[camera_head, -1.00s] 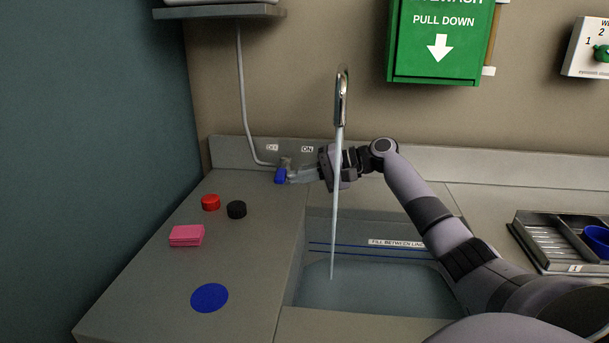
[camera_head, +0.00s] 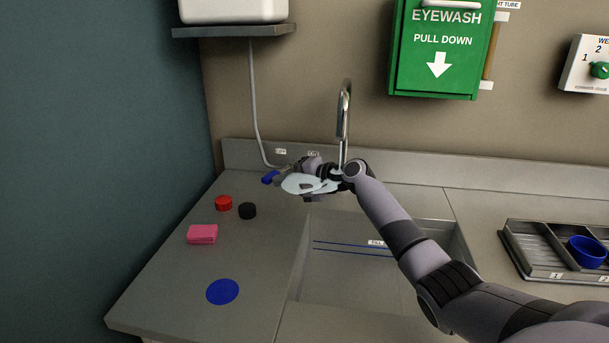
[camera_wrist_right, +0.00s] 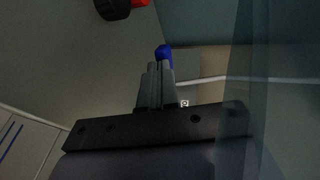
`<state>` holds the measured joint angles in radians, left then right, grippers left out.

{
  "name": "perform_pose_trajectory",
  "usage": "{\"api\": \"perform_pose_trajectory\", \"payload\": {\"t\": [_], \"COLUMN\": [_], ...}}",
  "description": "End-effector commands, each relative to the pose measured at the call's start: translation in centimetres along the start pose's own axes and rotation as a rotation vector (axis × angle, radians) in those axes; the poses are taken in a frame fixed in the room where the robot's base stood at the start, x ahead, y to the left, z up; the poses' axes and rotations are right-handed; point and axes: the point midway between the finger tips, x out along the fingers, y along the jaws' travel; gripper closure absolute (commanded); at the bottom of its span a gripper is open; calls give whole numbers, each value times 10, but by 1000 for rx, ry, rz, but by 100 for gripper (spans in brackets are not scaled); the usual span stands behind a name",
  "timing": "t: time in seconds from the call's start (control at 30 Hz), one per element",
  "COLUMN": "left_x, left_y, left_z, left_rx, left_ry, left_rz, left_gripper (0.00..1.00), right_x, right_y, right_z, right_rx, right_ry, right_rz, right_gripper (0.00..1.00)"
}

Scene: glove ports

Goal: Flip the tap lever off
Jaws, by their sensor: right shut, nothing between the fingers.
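The tap lever's blue handle (camera_head: 270,177) is on the counter behind the sink, on the side of the left label (camera_head: 281,151). My right gripper (camera_head: 287,173) is just right of it, reaching in from the right. In the right wrist view its shut, empty fingers (camera_wrist_right: 159,70) point at the blue handle (camera_wrist_right: 164,54); I cannot tell whether they touch. The metal spout (camera_head: 344,112) stands behind my wrist, and no water stream shows below it. My forearm hides part of the sink (camera_head: 345,280). My left gripper is not in view.
A pale translucent shape (camera_head: 308,185) shows by my right gripper; I cannot tell what it is. Red (camera_head: 223,203) and black (camera_head: 247,211) caps, a pink block (camera_head: 202,234) and a blue disc (camera_head: 222,291) lie on the left counter. A grey tray (camera_head: 537,262) is at right.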

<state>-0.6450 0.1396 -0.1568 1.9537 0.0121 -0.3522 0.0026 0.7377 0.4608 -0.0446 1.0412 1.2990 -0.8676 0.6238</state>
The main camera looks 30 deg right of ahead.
Motion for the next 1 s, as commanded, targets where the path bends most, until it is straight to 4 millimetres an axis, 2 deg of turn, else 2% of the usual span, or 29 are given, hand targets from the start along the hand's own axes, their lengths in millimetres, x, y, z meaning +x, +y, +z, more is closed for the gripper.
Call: {"api": "perform_pose_trajectory", "payload": {"t": [0.4,1.0], "left_x": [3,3], "left_y": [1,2], "left_z": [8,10], "left_rx": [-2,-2], "left_ry": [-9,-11], "left_rz": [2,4], "left_gripper": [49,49], "right_x": [18,20], "right_y": [-4,-7], "right_z": [5,7], "right_rx": [0,-1], "right_ry": [-2,-5], "right_rz": [0,-5], "right_gripper": [100,100]}}
